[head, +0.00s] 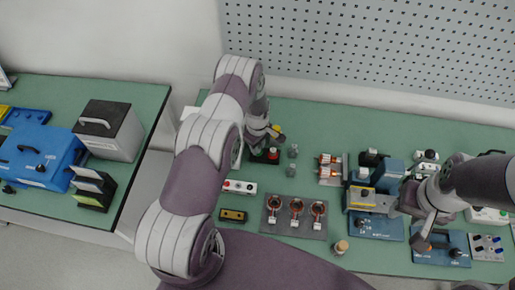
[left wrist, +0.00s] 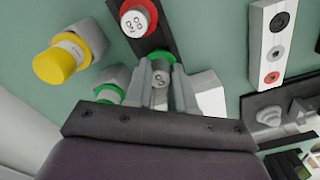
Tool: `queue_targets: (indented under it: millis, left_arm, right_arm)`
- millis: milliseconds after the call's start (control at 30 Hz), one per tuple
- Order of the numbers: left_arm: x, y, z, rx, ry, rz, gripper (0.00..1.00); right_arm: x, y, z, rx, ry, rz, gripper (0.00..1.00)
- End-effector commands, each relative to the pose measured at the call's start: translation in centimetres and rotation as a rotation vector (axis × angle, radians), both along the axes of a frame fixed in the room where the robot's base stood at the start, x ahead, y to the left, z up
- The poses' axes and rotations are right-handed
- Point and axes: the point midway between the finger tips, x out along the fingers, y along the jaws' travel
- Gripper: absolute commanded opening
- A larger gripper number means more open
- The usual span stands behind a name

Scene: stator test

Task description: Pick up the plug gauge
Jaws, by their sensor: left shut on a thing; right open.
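My left gripper (head: 262,138) is at the back of the green bench, over a small dark rack (head: 258,158). In the left wrist view its fingers (left wrist: 160,78) are shut on a grey plug gauge with a green ring (left wrist: 162,57). The gauge is at the black rack (left wrist: 157,38); I cannot tell whether it is clear of it. A red-ringed gauge (left wrist: 138,20) stands in the rack just beyond. Another green-ringed piece (left wrist: 108,94) is partly hidden beside the fingers. My right gripper (head: 428,226) is open over the right side of the bench.
A yellow-capped cylinder (left wrist: 62,60) is left of the fingers. A white button box (left wrist: 275,45) is to the right. Small grey pieces (head: 292,151), a plate with several copper-coloured stators (head: 296,216) and blue test fixtures (head: 376,226) stand on the bench.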

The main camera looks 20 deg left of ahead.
Motion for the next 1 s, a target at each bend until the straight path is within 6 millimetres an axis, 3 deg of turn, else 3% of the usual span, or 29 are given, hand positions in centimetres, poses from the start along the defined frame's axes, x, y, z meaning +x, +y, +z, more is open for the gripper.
queue_targets:
  millis: [233,700,1000]
  left_arm:
    - [0.1,0.0,3.3,0.001,-0.004,0.0,0.0]
    - [-1.0,-10.1,9.3,0.0,-0.003,-0.003,0.0]
    - [-1.2,-11.6,10.6,0.0,0.0,0.0,0.0]
  right_arm:
    - [0.0,0.0,-2.3,0.0,0.0,0.0,0.43]
    - [0.0,0.0,-6.0,0.0,0.0,0.0,0.43]
    - [0.0,0.0,-6.2,0.0,0.0,0.0,0.43]
